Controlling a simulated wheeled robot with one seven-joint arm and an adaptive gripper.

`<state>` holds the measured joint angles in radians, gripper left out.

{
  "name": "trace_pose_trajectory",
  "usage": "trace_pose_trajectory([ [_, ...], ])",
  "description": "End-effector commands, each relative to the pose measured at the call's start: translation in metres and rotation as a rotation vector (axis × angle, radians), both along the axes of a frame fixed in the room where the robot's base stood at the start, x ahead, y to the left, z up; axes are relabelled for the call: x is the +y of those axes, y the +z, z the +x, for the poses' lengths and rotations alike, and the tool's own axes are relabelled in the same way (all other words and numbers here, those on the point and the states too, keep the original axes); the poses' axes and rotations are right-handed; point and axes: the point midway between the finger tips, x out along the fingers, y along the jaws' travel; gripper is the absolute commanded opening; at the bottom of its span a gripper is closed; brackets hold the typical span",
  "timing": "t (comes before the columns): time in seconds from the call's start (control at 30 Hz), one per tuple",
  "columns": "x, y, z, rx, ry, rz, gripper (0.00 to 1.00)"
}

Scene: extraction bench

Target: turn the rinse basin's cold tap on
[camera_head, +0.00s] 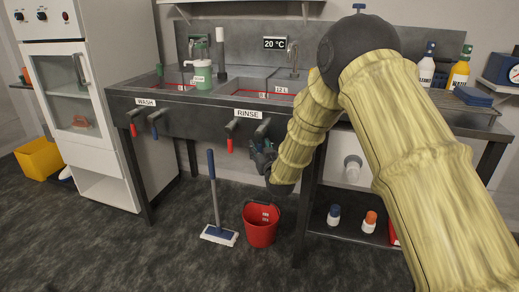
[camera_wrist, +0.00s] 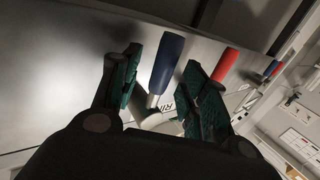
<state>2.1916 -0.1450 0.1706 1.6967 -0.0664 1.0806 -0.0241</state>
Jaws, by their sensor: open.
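The rinse basin's cold tap has a blue lever (camera_wrist: 167,62) on a metal stem in the wrist view. My gripper (camera_wrist: 165,88) is open, with one finger on each side of this lever and visible gaps between. In the head view my gripper (camera_head: 262,157) is at the bench front, just right of and below the RINSE label (camera_head: 248,114), and mostly hides the cold lever. The rinse hot tap with its red lever (camera_head: 230,146) hangs down to the left; it also shows in the wrist view (camera_wrist: 225,65), just beyond the right finger.
The wash taps, red (camera_head: 133,130) and blue (camera_head: 155,131), are further left on the bench front. A red bucket (camera_head: 261,226) and a blue-handled mop (camera_head: 216,200) stand on the floor below. A bench leg (camera_head: 310,200) is right of my gripper.

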Motion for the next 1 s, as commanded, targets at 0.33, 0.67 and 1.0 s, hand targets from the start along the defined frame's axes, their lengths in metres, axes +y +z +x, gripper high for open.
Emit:
trace_pose_trajectory([
  [0.33, 0.0027, 0.0001, 0.0098, 0.001, 0.000, 0.000, 0.44],
  [0.67, 0.0026, 0.0001, 0.0096, 0.001, 0.000, 0.000, 0.06],
  [1.0, -0.0055, 0.0012, 0.0091, 0.004, -0.008, -0.012, 0.00],
])
